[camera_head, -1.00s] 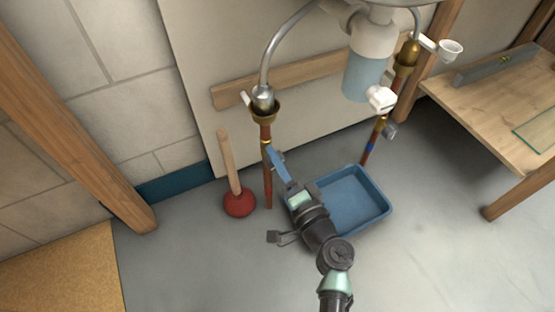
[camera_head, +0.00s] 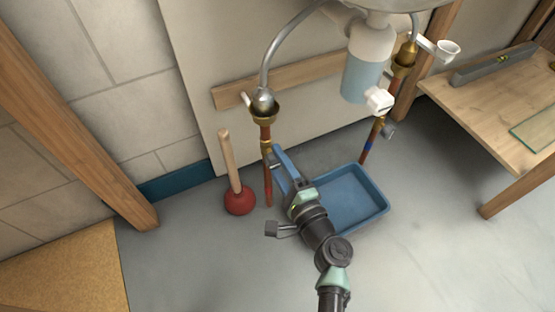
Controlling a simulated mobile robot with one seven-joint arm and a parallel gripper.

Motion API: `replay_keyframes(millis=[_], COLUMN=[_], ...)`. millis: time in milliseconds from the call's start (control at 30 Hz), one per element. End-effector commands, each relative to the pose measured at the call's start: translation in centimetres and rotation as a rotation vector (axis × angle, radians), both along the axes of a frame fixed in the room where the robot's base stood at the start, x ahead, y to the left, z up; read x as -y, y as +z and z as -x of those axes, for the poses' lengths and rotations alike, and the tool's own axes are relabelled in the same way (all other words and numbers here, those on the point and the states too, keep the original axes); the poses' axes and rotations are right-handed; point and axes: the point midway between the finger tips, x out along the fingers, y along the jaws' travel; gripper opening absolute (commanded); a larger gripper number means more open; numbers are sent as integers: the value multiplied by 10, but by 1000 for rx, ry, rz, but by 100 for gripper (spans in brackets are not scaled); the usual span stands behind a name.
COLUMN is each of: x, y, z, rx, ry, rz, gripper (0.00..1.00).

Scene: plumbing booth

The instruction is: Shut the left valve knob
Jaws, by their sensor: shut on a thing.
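The left copper pipe (camera_head: 268,185) stands upright below the sink, with a brass valve body (camera_head: 265,146) partway up it. The left valve knob is hidden, or too small to make out, behind the fingers of my gripper (camera_head: 274,157). My gripper reaches up to the right side of this valve, its blue fingers at valve height. It is shut on what appears to be the left valve knob. The right pipe (camera_head: 367,148) has its own valve with a grey knob (camera_head: 389,131), apart from my gripper.
A red plunger (camera_head: 239,201) stands close left of the left pipe. A blue tray (camera_head: 386,206) lies on the floor behind and right of my gripper. A white trap with a translucent cup (camera_head: 362,76) hangs between the pipes. A wooden bench (camera_head: 475,105) is at right.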

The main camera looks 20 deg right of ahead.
Motion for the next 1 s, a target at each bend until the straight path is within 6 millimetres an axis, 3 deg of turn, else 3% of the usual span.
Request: replay_keyframes(millis=[367,400,567,867,1000], x=[1,1,1,0,1], y=[-1,-1,-1,0,1], z=[1,1,1,1,14], rx=[-1,-1,-1,-1,-3], ry=[-2,-2,-2,-1,-3], rz=[-12,-12,-9,-7,-8], gripper=[0,53,81,81,81])
